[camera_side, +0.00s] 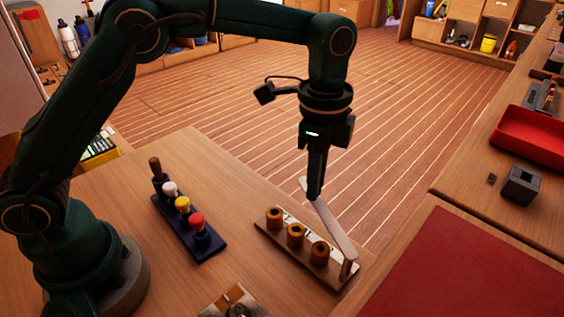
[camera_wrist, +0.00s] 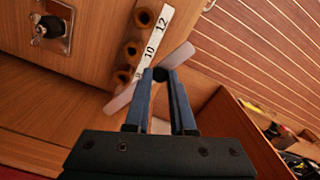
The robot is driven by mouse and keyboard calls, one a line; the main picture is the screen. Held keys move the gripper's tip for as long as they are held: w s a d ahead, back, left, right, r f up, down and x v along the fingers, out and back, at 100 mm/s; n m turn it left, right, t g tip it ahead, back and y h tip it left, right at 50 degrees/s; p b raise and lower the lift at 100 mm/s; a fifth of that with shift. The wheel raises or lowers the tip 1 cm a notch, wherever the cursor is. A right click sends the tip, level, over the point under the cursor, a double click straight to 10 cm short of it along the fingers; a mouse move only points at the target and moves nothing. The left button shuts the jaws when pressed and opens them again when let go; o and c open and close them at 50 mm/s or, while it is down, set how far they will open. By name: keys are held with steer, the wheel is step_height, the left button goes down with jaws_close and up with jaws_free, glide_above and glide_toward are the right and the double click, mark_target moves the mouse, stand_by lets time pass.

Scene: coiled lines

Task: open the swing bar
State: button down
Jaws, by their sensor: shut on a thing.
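The swing bar (camera_side: 334,228) is a pale flat bar joined to a short post at the right end of a wooden rack (camera_side: 290,262). It angles away from the row of brown coils (camera_side: 295,232) toward the back, its free end past the table edge. My gripper (camera_side: 315,196) points down and is shut on the bar partway along it. In the wrist view the fingers (camera_wrist: 161,76) close around a dark knob on the bar (camera_wrist: 180,57). The coils stand beside a white strip (camera_wrist: 155,40) marked 10 and 12.
A dark blue stand (camera_side: 188,228) with several coloured-top pegs is left of the rack. A metal plate (camera_side: 235,300) lies at the front. A red mat (camera_side: 465,265), a red tray (camera_side: 545,140) and a dark block (camera_side: 522,184) are to the right. Open floor lies behind the table.

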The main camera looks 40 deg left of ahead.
steer(key=shift+w+d+m, duration=0.6)
steer(key=shift+w+m, duration=0.2)
steer(key=shift+m, duration=0.15)
steer(key=shift+w+d+m, duration=0.6)
steer(key=shift+w+m, duration=0.2)
steer(key=shift+m, duration=0.15)
steer(key=shift+r, duration=0.1)
steer(key=c, duration=0.8)
jaws_free()
steer(key=shift+o, duration=0.2)
steer(key=shift+a, duration=0.1)
